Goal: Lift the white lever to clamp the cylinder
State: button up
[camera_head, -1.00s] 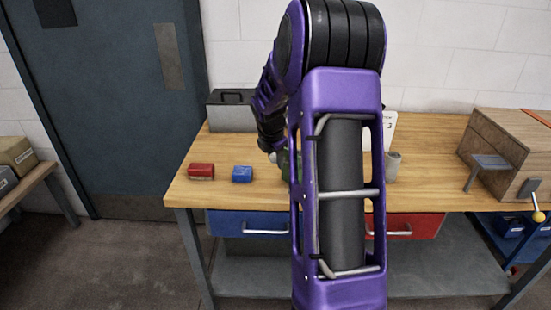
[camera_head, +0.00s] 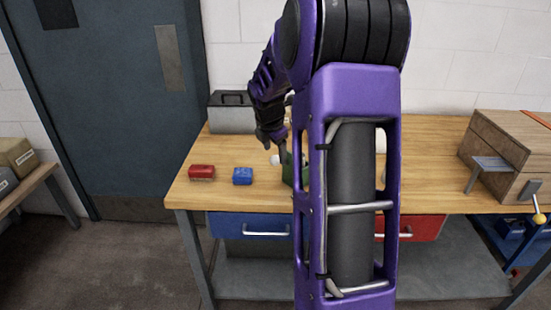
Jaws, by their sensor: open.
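A green object (camera_head: 288,172), perhaps the clamp's body, stands on the workbench and is mostly hidden behind my purple arm. A small white piece (camera_head: 275,160), perhaps the lever's end, shows at its left side. My gripper (camera_head: 275,147) is open and points down just above and beside this white piece. I cannot tell whether they touch. The cylinder cannot be made out; my arm blocks the view of the area around the green object.
A grey toolbox (camera_head: 231,115) stands at the back. A wooden box (camera_head: 508,142) with a metal plate stands at the right.

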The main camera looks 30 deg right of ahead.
jog(key=v, duration=1.2)
jog(key=shift+r, duration=0.15)
jog(key=shift+a, duration=0.1)
